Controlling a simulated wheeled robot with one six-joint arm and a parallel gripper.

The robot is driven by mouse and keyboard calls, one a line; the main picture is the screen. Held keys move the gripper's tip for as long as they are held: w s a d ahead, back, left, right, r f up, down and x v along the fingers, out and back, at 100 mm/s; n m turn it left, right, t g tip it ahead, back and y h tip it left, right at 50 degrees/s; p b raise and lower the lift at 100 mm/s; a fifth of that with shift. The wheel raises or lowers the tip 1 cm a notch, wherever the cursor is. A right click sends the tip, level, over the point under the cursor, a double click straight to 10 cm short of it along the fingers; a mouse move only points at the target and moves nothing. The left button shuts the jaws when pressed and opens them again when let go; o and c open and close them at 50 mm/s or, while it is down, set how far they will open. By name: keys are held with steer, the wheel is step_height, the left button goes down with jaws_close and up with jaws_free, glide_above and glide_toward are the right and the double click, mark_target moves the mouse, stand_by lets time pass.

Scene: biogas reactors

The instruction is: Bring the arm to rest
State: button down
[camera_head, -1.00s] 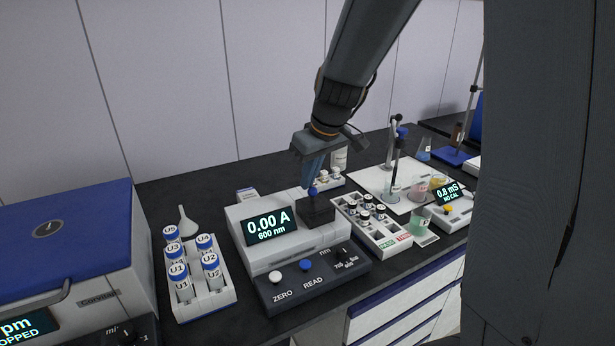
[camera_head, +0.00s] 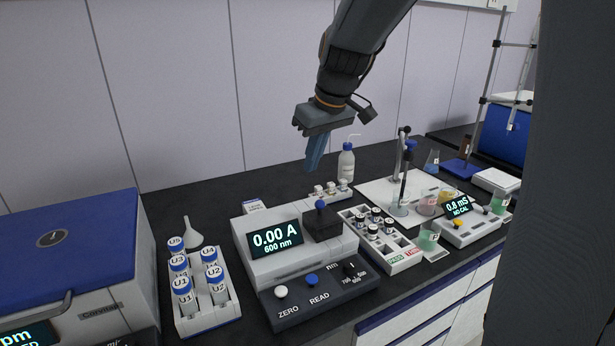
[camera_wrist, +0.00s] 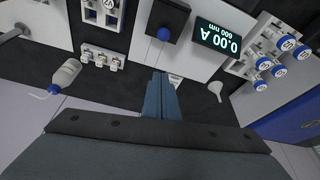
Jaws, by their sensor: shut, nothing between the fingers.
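My gripper (camera_head: 314,152) hangs above the bench in the head view, pointing down, with its blue-grey fingers together and empty. It is above and behind the spectrophotometer (camera_head: 258,265), clear of it. The spectrophotometer's display reads 0.00 A, 600 nm, and its dark lid with a blue knob (camera_head: 320,205) is down. In the wrist view the shut fingers (camera_wrist: 160,82) point toward the instrument, and the blue knob (camera_wrist: 163,35) lies beyond their tips, apart from them.
A rack of tubes (camera_head: 205,315) and a funnel (camera_head: 191,233) stand left of the spectrophotometer, beside a blue-lidded centrifuge (camera_head: 65,235). A vial rack (camera_head: 402,262), a wash bottle (camera_head: 346,164) and a conductivity meter (camera_head: 470,235) stand to the right. The air around my gripper is free.

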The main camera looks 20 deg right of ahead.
steer(key=s+f, duration=0.3)
steer(key=s+f+m+g, duration=0.1)
steer(key=s+f, duration=0.2)
steer(key=s, duration=0.1)
steer(key=s+f+m+h, duration=0.1)
steer(key=s+f, duration=0.2)
steer(key=shift+s+f+g, duration=0.2)
steer(key=shift+s+g, duration=0.2)
steer(key=s+f, duration=0.2)
steer(key=s, duration=0.1)
steer(key=s+f+m, duration=0.1)
steer(key=s+f, duration=0.1)
steer(key=s, duration=0.1)
steer(key=s+f+m+g, duration=0.1)
steer(key=s+f, duration=0.2)
steer(key=shift+s+h, duration=0.25)
steer(key=shift+h, duration=0.05)
